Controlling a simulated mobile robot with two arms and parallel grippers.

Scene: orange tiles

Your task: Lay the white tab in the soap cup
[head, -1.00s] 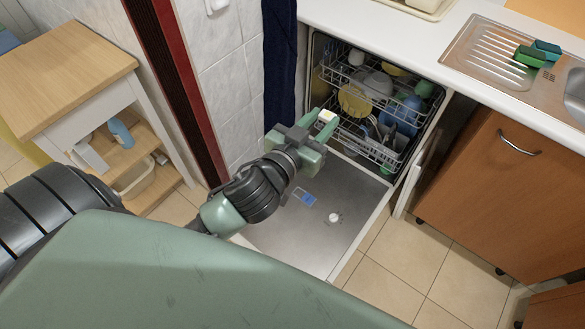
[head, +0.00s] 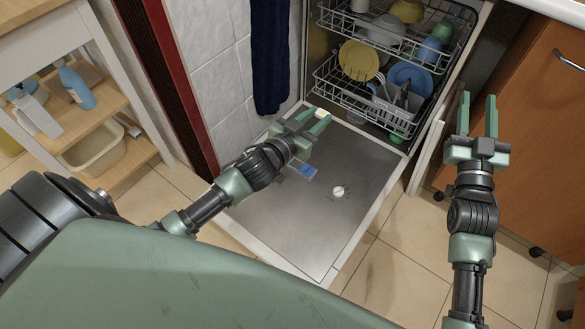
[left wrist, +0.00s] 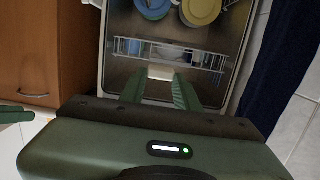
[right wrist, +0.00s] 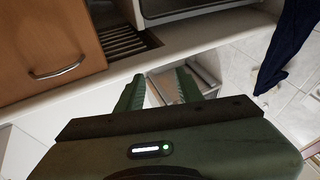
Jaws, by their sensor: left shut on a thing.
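The white tab (head: 321,114) is held at the tips of my left gripper (head: 317,118), which is shut on it. It also shows pale between the fingers in the left wrist view (left wrist: 161,73). The soap cup (head: 303,169) is a small dispenser with a blue part on the inner face of the lowered dishwasher door. In the head view my left gripper and the tab appear above and beyond the soap cup, apart from it. My right gripper (head: 477,118) is open and empty, to the right of the door.
The dishwasher door (head: 290,222) lies open, with a round white cap (head: 339,192) on it. Behind it are racks with dishes, including a yellow plate (head: 358,60). A wooden cabinet (head: 540,130) stands at right, a shelf cart (head: 95,110) at left. A dark towel (head: 270,55) hangs by the door.

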